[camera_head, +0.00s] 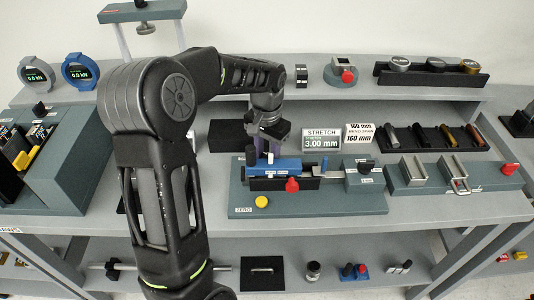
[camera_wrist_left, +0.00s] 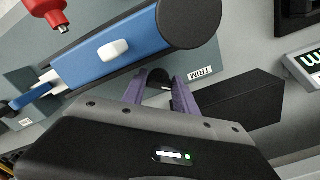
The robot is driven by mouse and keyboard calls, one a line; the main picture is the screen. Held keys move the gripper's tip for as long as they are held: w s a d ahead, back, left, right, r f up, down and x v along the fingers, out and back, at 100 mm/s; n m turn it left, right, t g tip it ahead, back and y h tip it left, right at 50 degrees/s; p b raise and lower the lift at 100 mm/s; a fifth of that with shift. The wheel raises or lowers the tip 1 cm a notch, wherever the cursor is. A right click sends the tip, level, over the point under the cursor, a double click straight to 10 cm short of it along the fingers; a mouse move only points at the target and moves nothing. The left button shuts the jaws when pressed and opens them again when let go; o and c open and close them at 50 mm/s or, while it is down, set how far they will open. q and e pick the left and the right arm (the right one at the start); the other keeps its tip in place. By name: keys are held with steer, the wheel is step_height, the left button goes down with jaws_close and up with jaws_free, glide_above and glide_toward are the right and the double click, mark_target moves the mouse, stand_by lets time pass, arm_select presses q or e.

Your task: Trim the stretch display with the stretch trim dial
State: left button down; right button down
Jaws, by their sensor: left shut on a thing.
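My left gripper (camera_head: 266,146) reaches down behind the left end of the blue device on the grey base plate. In the left wrist view its purple fingers (camera_wrist_left: 160,95) are shut on the stretch trim dial (camera_wrist_left: 158,77), a small black knob beside a TRIM label (camera_wrist_left: 200,75). In the head view the gripper hides the dial. The stretch display (camera_head: 321,142) stands just right of the gripper and reads 3.00 mm. My right gripper is not in view.
The blue device (camera_head: 284,168) with a black round end (camera_wrist_left: 190,20) lies close to the fingers. A red knob (camera_head: 292,185) and a yellow ZERO button (camera_head: 261,202) are in front. A 160 mm sign (camera_head: 359,137) and a black specimen tray (camera_head: 436,149) stand to the right.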

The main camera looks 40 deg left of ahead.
mark_target(267, 156)
arm_select(q)
steer(key=c, duration=1.2)
jaws_free()
steer(key=shift+c, duration=0.2)
step_height(267, 156, up, 8)
steer(key=shift+f+b, duration=0.1)
steer(key=shift+b, duration=0.25)
steer(key=shift+d, duration=0.1)
